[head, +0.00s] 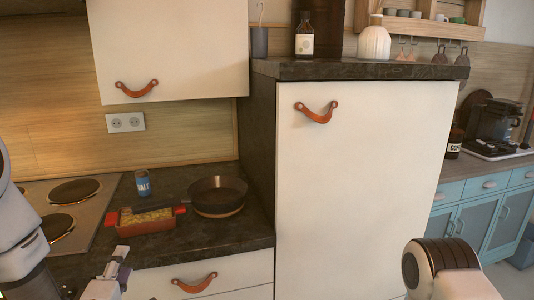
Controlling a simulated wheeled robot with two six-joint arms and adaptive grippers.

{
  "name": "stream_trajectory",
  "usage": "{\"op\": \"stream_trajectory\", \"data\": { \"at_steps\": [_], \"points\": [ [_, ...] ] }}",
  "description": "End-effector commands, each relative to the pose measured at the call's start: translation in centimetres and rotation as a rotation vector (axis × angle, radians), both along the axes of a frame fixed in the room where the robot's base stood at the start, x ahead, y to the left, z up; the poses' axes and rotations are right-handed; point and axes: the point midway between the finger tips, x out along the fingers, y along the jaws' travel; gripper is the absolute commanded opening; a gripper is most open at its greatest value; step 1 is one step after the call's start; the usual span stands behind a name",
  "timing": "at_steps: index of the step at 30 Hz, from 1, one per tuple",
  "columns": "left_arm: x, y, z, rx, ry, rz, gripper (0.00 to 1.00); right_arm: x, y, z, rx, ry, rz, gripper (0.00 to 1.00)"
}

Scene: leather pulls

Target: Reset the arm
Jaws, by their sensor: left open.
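My left gripper (116,268) shows at the bottom left, in front of the dark counter edge and left of the lower drawer's leather pull (194,283). It is open, and I see nothing between its fingers. My left arm comes in from the left edge. Part of my right arm shows at the bottom right, in front of the tall white cabinet door (365,180). My right gripper is out of the picture.
The counter (245,233) holds a hob (88,212), a red-handled baking dish (146,220), a blue can (143,183) and a dark pan (217,192). Leather pulls are on the upper cabinet (136,89) and tall door (316,112). A coffee machine (493,125) stands right.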

Motion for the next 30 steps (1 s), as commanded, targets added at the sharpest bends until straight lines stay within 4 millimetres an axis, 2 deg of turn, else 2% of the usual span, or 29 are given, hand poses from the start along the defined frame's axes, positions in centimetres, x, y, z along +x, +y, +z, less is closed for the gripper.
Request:
{"op": "stream_trajectory", "data": {
  "at_steps": [11, 17, 20, 22, 23, 24, 26, 27, 30],
  "points": [
    [-2.3, -1.0, -8.8, 0.022, 0.212, -0.027, 0.5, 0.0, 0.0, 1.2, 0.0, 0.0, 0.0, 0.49],
    [-5.7, -2.0, -16.0, 0.081, 0.438, -0.074, 0.5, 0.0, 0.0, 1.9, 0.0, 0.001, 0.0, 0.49],
    [-8.6, -2.7, -20.4, 0.169, 0.605, -0.133, 0.5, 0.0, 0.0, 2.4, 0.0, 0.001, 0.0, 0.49],
    [-11.8, -3.3, -24.1, 0.267, 0.764, -0.21, 0.5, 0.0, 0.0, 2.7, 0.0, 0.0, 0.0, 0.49],
    [-13.5, -3.5, -25.7, 0.32, 0.839, -0.257, 0.5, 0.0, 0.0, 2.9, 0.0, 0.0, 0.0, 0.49],
    [-16.2, -3.9, -27.9, 0.403, 0.952, -0.34, 0.5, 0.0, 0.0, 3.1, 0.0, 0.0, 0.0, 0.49],
    [-20.8, -4.4, -30.7, 0.55, 1.123, -0.516, 0.5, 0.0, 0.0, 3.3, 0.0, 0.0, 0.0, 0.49],
    [-23.6, -4.7, -32.0, 0.658, 1.22, -0.664, 0.5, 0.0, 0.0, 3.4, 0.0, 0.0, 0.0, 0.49],
    [-27.3, -4.9, -32.9, 0.86, 1.321, -0.98, 0.5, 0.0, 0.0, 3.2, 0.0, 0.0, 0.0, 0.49]
  ]
}}
